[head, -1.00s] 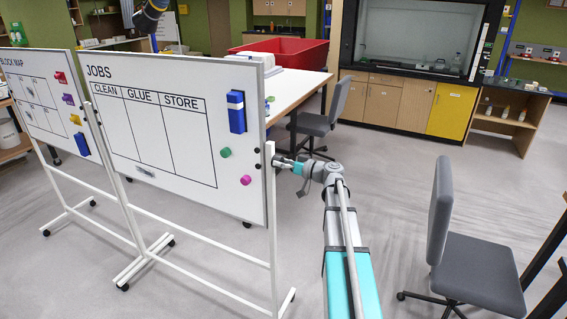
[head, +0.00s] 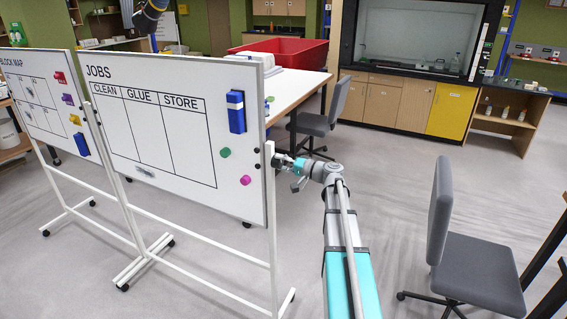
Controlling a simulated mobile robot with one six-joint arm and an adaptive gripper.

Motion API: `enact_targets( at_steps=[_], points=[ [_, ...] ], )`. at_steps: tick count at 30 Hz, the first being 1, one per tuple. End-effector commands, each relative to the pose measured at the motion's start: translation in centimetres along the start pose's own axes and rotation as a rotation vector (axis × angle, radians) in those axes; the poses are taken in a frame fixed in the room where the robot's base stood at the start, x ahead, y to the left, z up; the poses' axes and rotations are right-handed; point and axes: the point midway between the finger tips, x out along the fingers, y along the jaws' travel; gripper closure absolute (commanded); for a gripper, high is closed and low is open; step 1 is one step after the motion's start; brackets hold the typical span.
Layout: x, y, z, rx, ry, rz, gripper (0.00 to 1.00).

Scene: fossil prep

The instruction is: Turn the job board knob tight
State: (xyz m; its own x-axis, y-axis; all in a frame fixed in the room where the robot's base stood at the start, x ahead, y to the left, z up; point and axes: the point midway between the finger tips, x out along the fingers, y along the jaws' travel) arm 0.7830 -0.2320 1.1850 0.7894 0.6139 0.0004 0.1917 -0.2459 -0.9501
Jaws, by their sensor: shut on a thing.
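The job board (head: 150,170) is a white board headed JOBS with CLEAN, GLUE and STORE columns, on a white wheeled frame. My gripper (head: 279,160) is at the board's right edge, by the top of the frame's right post (head: 271,215). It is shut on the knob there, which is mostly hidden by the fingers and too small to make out. My arm reaches in from the lower right.
A block map board (head: 45,100) stands to the left. A grey chair (head: 470,260) is at the right, and another (head: 318,122) stands by the table (head: 298,88) behind. A red bin (head: 290,47) sits at the back. The floor between my arm and the right chair is clear.

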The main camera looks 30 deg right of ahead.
Motion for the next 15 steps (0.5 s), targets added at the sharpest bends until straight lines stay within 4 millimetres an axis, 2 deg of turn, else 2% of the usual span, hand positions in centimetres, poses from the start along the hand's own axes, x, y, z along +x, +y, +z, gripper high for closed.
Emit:
enact_targets(
  at_steps=[6,15],
  points=[
    [0.17,-0.06,-0.18,0.146,0.003,-0.004,0.82],
    [0.2,-0.07,-0.16,0.232,0.002,-0.005,0.82]
  ],
)
